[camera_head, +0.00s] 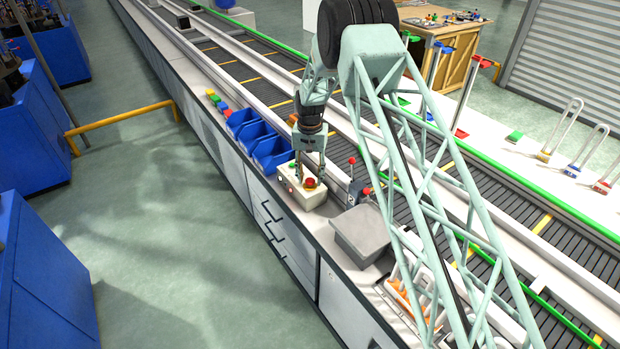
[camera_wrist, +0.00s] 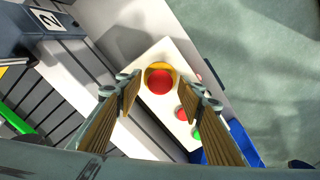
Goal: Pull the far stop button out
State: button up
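The stop button is a red round mushroom head on a yellow ring; it shows in the wrist view (camera_wrist: 159,82) and in the head view (camera_head: 310,183). It sits on a cream control box (camera_head: 306,199) on the bench edge; the box also shows in the wrist view (camera_wrist: 176,58). My gripper (camera_head: 311,172) points down over the box. In the wrist view my gripper (camera_wrist: 164,84) is open, with one finger on each side of the red head and gaps visible. Whether the button is pressed in or out cannot be told.
The same box carries a smaller red button (camera_wrist: 182,114) and a green button (camera_wrist: 196,132). Blue bins (camera_head: 270,153) stand beyond the box. A grey tray (camera_head: 362,235) lies nearer, and a red-knobbed lever (camera_head: 351,162) stands to the right. The conveyor (camera_head: 270,75) runs alongside.

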aim_at(310, 179)
jog(key=c, duration=1)
jog(key=shift+r+b, duration=0.3)
jog(key=shift+r, duration=0.35)
jog(key=shift+w, duration=0.1)
jog(key=o, duration=1)
jog(key=shift+r, duration=0.2)
jog(key=shift+o, duration=0.7)
jog(key=shift+f, duration=0.2)
jog(key=shift+r, duration=0.2)
notch_tip(310, 179, up, 12)
jog(key=shift+f, duration=0.2)
